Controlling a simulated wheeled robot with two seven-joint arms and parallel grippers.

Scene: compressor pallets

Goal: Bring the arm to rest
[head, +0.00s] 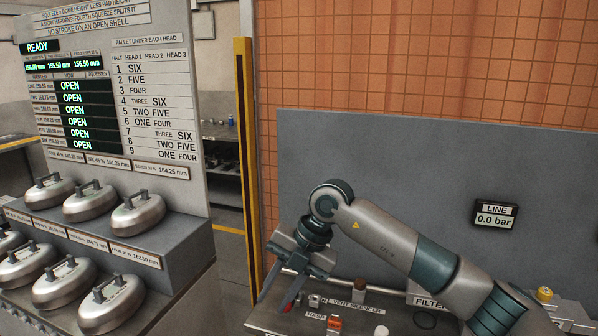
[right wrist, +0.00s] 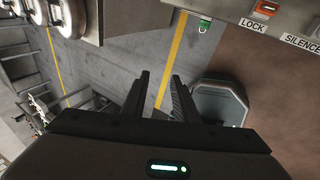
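My right arm comes in from the lower right of the head view and bends down at the wrist. My right gripper (head: 283,290) points down beside the left end of the grey bench (head: 262,322). In the right wrist view its two dark fingers (right wrist: 160,95) stand apart with nothing between them, over the grey floor (right wrist: 135,60). My left gripper is not in view.
Metal domes with handles (head: 138,214) sit on a stepped stand at the left, under a READY board (head: 100,85). A yellow post (head: 246,160) stands behind the gripper. The bench holds labelled small fittings, including an orange one (head: 334,323). A LINE gauge (head: 494,215) reads 0.0 bar.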

